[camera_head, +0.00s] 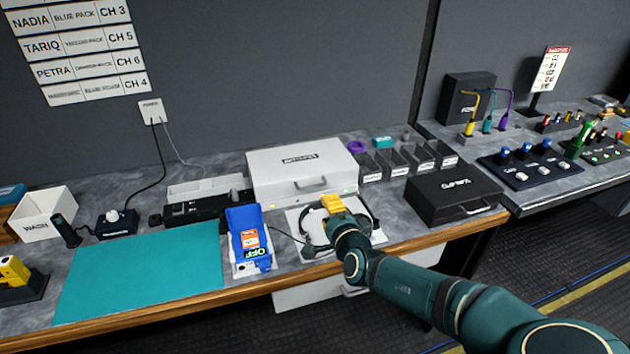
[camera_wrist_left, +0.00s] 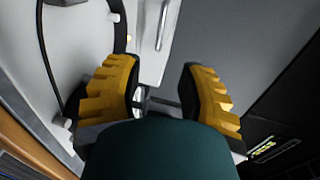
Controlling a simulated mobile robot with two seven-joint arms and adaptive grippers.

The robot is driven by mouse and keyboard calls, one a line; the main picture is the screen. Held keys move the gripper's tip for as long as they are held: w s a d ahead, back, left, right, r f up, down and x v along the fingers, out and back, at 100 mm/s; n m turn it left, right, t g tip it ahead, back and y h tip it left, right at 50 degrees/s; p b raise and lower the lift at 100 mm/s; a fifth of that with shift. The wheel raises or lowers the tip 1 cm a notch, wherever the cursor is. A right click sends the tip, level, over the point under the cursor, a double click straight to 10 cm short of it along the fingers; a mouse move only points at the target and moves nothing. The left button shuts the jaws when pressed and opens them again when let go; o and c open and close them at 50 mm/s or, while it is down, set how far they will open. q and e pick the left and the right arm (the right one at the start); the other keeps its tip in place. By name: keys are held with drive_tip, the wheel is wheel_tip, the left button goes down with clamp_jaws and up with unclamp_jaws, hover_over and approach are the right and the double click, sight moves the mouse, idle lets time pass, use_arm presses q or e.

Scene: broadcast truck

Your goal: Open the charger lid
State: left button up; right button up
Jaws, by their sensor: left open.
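The charger appears to be the white case (camera_head: 300,172) at the back middle of the bench, with a dark label on top and a grey bar handle (camera_head: 311,184) at its front. Its lid looks shut. Small greenish lights show near its front right. My left gripper (camera_head: 333,204) is just in front of the case, over a headset on a pale mat. In the left wrist view the yellow fingers (camera_wrist_left: 158,85) are apart with nothing between them. The handle (camera_wrist_left: 163,25) shows beyond the fingertips, apart from them. My right gripper is not in view.
A black headset (camera_head: 309,222) lies on the pale mat under the gripper. A black case (camera_head: 455,196) is to the right, a blue holder (camera_head: 240,218) to the left. Small grey bins (camera_head: 398,165) stand beside the white case. The teal mat (camera_head: 140,270) is clear.

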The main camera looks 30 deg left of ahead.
sight(313, 187)
use_arm(q)
drive_tip(key=b+x, duration=0.2)
drive_tip(key=x, duration=1.1)
drive_tip(key=shift+w+a+f+b, duration=0.1)
drive_tip(key=shift+a+b, duration=0.1)
drive_tip(key=shift+b, duration=0.2)
clamp_jaws()
